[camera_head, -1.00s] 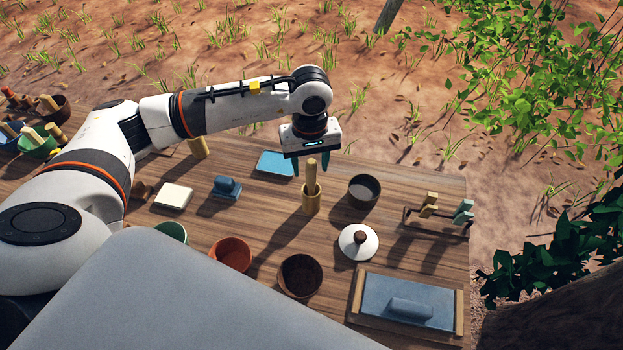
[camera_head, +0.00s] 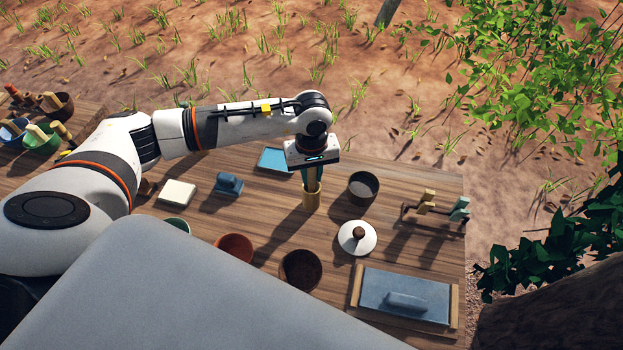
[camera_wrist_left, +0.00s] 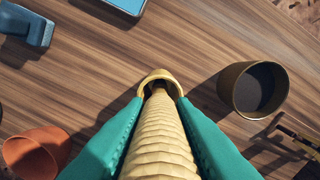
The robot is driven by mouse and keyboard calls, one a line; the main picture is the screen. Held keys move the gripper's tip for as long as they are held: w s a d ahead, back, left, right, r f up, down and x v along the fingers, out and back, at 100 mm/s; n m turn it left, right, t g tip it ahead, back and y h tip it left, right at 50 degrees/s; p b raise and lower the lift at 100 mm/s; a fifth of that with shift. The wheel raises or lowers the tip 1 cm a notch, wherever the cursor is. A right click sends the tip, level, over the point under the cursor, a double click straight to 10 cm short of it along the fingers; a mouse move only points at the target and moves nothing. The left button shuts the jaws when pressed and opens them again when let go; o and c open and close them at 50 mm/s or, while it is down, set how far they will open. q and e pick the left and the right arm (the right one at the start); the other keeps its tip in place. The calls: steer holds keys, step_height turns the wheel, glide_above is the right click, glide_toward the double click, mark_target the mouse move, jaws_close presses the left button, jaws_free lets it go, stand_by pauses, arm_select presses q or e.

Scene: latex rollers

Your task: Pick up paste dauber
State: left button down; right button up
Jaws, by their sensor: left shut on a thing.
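The paste dauber, a tan stick with a ringed surface, shows in the left wrist view (camera_wrist_left: 158,145), running between my teal fingers. Its lower end is inside a yellow bamboo-like cup (camera_head: 312,201), whose rim also shows in the left wrist view (camera_wrist_left: 160,76). My left gripper (camera_head: 312,181) points down just above the cup and is shut on the dauber. In the head view the fingers mostly hide the dauber. My right gripper is in no view.
A dark cup (camera_head: 363,188) stands close right of the bamboo cup. A blue tray (camera_head: 273,160) and a blue block (camera_head: 229,184) lie left. A small rack (camera_head: 430,208) stands right.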

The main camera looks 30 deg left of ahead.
arm_select(q)
step_height(320, 180, up, 9)
steer(key=b, duration=0.2)
steer(key=shift+b, duration=0.35)
steer(key=shift+r, duration=0.5)
stand_by(1.4)
